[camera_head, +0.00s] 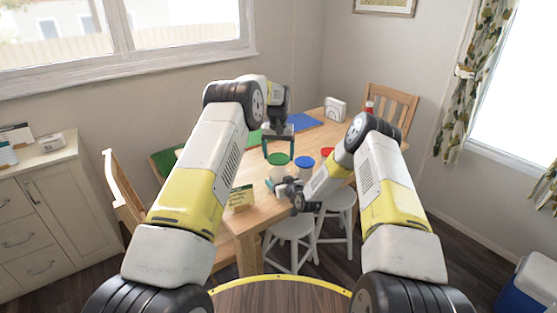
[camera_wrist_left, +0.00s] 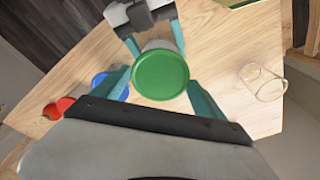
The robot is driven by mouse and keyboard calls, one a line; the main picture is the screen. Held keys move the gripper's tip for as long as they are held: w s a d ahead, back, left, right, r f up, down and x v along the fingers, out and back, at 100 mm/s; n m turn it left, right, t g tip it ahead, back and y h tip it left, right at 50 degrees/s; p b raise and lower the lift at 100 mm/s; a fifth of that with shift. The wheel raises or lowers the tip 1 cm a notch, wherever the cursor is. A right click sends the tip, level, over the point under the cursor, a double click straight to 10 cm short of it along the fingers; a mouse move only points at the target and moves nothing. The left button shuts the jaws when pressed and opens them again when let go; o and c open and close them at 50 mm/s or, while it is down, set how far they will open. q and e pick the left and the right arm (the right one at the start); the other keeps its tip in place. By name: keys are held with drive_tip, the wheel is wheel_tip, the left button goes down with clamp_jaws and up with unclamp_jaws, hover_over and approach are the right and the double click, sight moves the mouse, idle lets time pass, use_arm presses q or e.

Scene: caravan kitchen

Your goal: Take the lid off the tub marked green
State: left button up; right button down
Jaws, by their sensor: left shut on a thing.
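The tub marked green (camera_head: 279,173) is a pale round tub with a green lid (camera_head: 280,159) on the wooden table. My left gripper (camera_head: 279,148) reaches down over it from above, shut on the lid. In the left wrist view the green lid (camera_wrist_left: 160,75) sits between its two teal fingers, and the pale tub wall (camera_wrist_left: 158,45) shows behind. No gap shows between lid and tub. My right gripper (camera_head: 279,184) is low at the near side of the tub; in the left wrist view its fingers (camera_wrist_left: 154,35) flank the tub wall, apparently touching it.
A blue-lidded tub (camera_head: 304,163) and a red-lidded tub (camera_head: 327,153) stand to the right. A clear glass (camera_wrist_left: 262,82) is beside the tub. A small sign (camera_head: 241,198) stands at the table's near left. A blue mat (camera_head: 302,121) lies behind. White stools (camera_head: 291,228) stand in front.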

drive_tip(key=shift+c, duration=0.3)
unclamp_jaws()
